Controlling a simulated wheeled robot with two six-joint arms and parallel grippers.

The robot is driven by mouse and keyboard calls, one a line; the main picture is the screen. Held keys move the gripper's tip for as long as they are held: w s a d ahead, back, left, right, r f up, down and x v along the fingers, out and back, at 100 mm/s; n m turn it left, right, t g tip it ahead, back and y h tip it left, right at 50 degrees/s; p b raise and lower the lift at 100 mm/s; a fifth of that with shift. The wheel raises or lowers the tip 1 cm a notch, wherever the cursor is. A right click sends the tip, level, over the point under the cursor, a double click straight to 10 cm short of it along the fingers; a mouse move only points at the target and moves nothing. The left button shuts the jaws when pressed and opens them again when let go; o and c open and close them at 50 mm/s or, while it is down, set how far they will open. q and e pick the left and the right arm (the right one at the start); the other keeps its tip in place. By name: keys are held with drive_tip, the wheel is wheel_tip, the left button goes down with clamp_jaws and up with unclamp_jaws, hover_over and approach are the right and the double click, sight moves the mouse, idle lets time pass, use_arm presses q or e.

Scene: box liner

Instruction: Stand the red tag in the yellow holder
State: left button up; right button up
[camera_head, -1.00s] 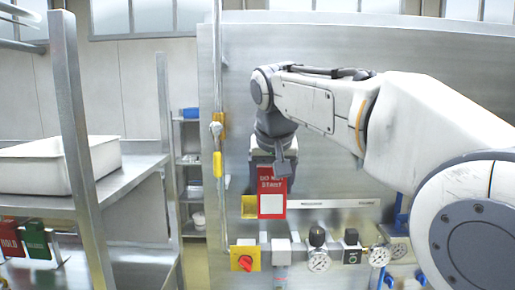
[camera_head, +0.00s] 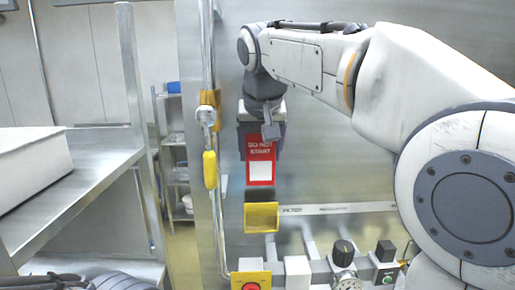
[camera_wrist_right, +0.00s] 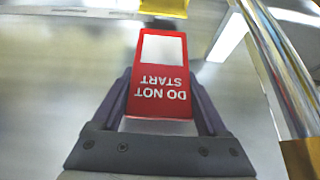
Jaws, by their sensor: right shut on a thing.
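The red tag (camera_head: 261,151), lettered "DO NOT START" with a white panel, hangs upright from my right gripper (camera_head: 263,133), which is shut on its top end. In the right wrist view the red tag (camera_wrist_right: 164,72) lies between the two fingers of the gripper (camera_wrist_right: 162,110). The yellow holder (camera_head: 262,217) is fixed on the metal panel just below the tag, with a gap between them. In the wrist view part of the yellow holder (camera_wrist_right: 164,6) shows at the top edge, past the tag's far end. My left gripper is not in view.
Below the holder are a yellow plate with a red knob (camera_head: 251,282), a gauge (camera_head: 345,281) and a green button (camera_head: 388,279). A pipe with a yellow-handled valve (camera_head: 210,169) runs left of the holder. A metal shelf (camera_head: 75,180) with a white bin (camera_head: 30,160) stands at left.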

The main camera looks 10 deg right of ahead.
sight(261, 183)
drive_tip(key=shift+w+d+f+b, duration=0.1)
drive_tip(key=shift+d+f+b, duration=0.05)
drive_tip(key=shift+f+b, duration=0.65)
wheel_tip(261, 183, down, 3)
drive_tip(key=shift+b, duration=1.25)
drive_tip(key=shift+f+b, duration=2.1)
drive_tip(key=shift+f, duration=0.35)
drive_tip(key=o, duration=1.2)
drive_tip(key=v, duration=1)
drive_tip(key=shift+s+r, duration=0.25)
drive_tip(key=shift+s, duration=0.05)
